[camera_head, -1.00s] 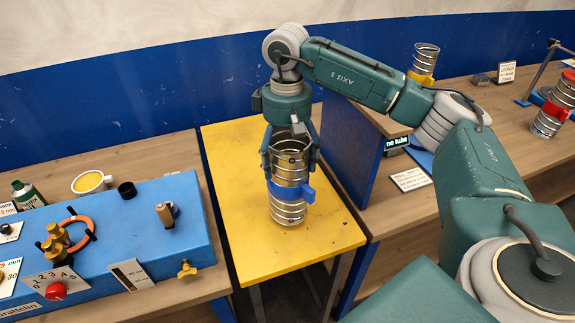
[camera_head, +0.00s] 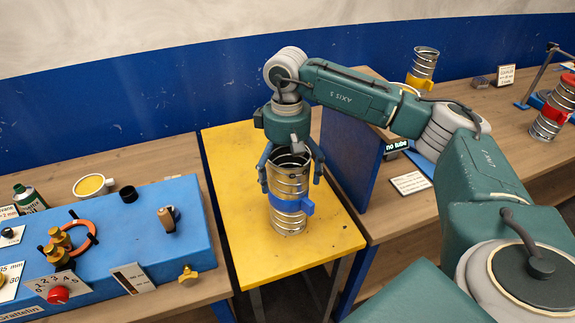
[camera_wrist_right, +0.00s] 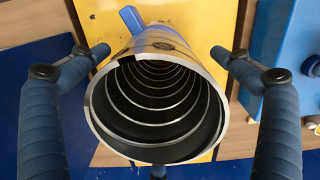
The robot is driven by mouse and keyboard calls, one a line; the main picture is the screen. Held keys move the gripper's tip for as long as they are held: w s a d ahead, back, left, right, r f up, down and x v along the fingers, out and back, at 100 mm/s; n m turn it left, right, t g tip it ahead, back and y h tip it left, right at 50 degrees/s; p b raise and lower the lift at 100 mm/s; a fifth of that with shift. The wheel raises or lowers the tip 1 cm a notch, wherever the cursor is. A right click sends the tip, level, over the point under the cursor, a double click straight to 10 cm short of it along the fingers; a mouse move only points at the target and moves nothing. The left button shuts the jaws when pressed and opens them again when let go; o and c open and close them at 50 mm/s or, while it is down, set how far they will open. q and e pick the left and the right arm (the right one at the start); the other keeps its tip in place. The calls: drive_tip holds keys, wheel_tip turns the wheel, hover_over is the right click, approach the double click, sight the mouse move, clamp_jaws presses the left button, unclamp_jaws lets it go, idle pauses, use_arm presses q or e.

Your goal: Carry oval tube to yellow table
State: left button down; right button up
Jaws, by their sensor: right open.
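The oval tube (camera_head: 289,186), a ribbed metal duct with a blue band (camera_head: 294,207), stands upright on the yellow table (camera_head: 240,225), near its middle. My right gripper (camera_head: 291,182) is above it, pointing down and open. Its fingers hang on both sides of the tube's upper part, with a gap visible in the head view. In the right wrist view the tube's open round-looking mouth (camera_wrist_right: 160,110) faces the camera, between the spread fingers. My left gripper is not in view.
A blue console (camera_head: 140,235) with knobs stands on the wooden bench at the left. A blue upright panel (camera_head: 350,155) borders the yellow table on the right. Tubes with yellow (camera_head: 420,80) and red (camera_head: 553,110) bands stand farther right. The table's front part is clear.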

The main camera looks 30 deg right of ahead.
wheel_tip(320, 180, up, 12)
drive_tip(key=b, duration=0.3)
drive_tip(key=shift+w, duration=0.1)
idle(0.5)
